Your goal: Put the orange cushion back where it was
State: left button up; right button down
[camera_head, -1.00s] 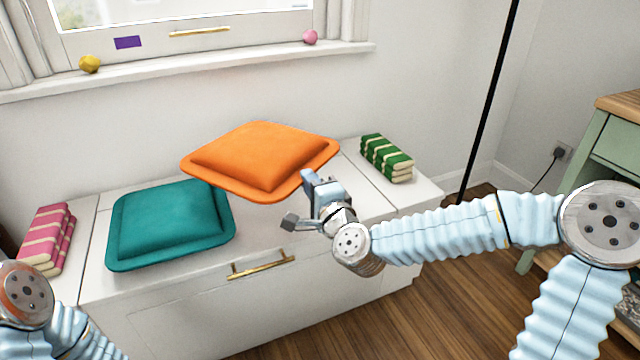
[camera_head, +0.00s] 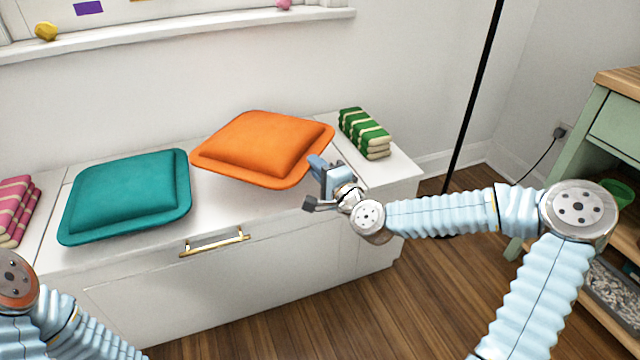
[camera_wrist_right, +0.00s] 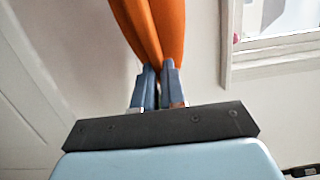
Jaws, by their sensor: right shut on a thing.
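The orange cushion (camera_head: 262,145) is held a little above the white bench (camera_head: 215,235), right of the teal cushion. My right gripper (camera_head: 318,165) is shut on its near right edge. In the right wrist view the orange cushion (camera_wrist_right: 150,25) rises edge-on from between the fingers of the right gripper (camera_wrist_right: 158,85). The teal cushion (camera_head: 128,192) lies on the left part of the bench top. I cannot tell whether the orange cushion's underside touches the bench. Of my left arm, only links show at the lower left; its gripper is out of the picture.
Green striped folded cloths (camera_head: 364,133) lie on the bench's right end and pink striped ones (camera_head: 15,210) on its left end. The window sill (camera_head: 190,28) runs above. A black pole (camera_head: 474,100) and a green cabinet (camera_head: 590,140) stand to the right.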

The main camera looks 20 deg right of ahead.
jog(key=shift+w+d+f, duration=0.25)
jog(key=shift+d+f, duration=0.05)
jog(key=shift+f, duration=0.2)
jog(key=shift+w+d+f, duration=0.25)
jog(key=shift+d+f, duration=0.05)
jog(key=shift+f, duration=0.15)
notch_tip(320, 180, down, 4)
jog(key=shift+w+d+r+b, duration=0.15)
jog(key=shift+r+b, duration=0.1)
jog(key=shift+b, duration=0.3)
jog(key=shift+f, duration=0.15)
jog(key=c, duration=1.2)
grip_release()
